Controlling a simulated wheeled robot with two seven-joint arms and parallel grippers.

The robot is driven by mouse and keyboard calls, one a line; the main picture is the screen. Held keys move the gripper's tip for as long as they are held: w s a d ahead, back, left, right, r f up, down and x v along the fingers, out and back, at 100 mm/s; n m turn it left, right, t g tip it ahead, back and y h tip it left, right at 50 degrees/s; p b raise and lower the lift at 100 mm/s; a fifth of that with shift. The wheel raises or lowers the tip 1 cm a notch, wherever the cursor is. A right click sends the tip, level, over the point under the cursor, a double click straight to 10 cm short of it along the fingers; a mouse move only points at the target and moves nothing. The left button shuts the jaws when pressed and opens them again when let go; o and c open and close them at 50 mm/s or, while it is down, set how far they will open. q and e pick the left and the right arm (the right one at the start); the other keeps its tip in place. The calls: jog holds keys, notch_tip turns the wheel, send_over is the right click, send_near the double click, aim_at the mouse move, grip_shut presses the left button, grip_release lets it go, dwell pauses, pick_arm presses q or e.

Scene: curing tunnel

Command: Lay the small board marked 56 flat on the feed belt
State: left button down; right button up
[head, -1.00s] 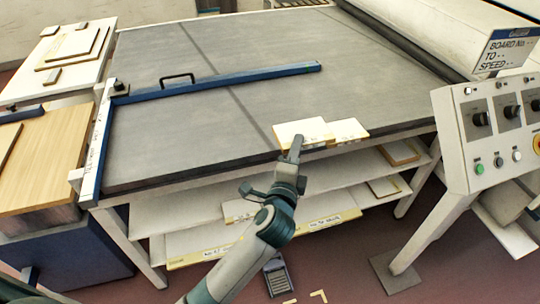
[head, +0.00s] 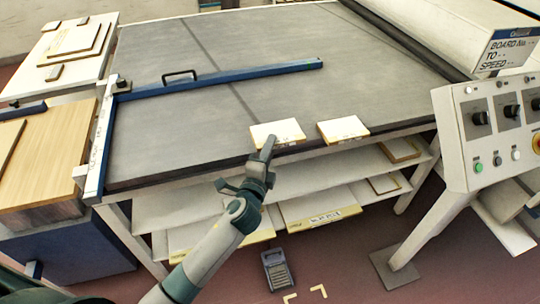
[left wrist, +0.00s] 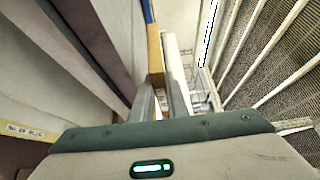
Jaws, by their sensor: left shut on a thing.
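A small pale board (head: 277,131) with a light wooden edge is in my left gripper (head: 269,143) at the front edge of the grey feed belt (head: 200,120). The gripper is shut on its near edge. I cannot tell whether the board touches the belt, and its number is not readable. A second small board (head: 342,128) with a marked edge lies on the belt's front edge to the right, apart from the first. In the left wrist view the held board (left wrist: 155,55) shows edge-on between the fingers (left wrist: 161,98). My right gripper is not in view.
A blue bar (head: 215,82) with a black handle crosses the belt at the left. A control panel (head: 495,130) stands at the right. Larger boards (head: 320,213) lie on shelves below. A pedal (head: 278,271) is on the floor. The middle of the belt is clear.

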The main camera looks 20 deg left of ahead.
pick_arm(q)
jog(key=shift+f, duration=1.9)
jog(key=shift+f, duration=0.2)
jog(key=c, duration=1.7)
grip_release()
jog(key=shift+c, duration=0.2)
jog(key=shift+r, duration=0.1)
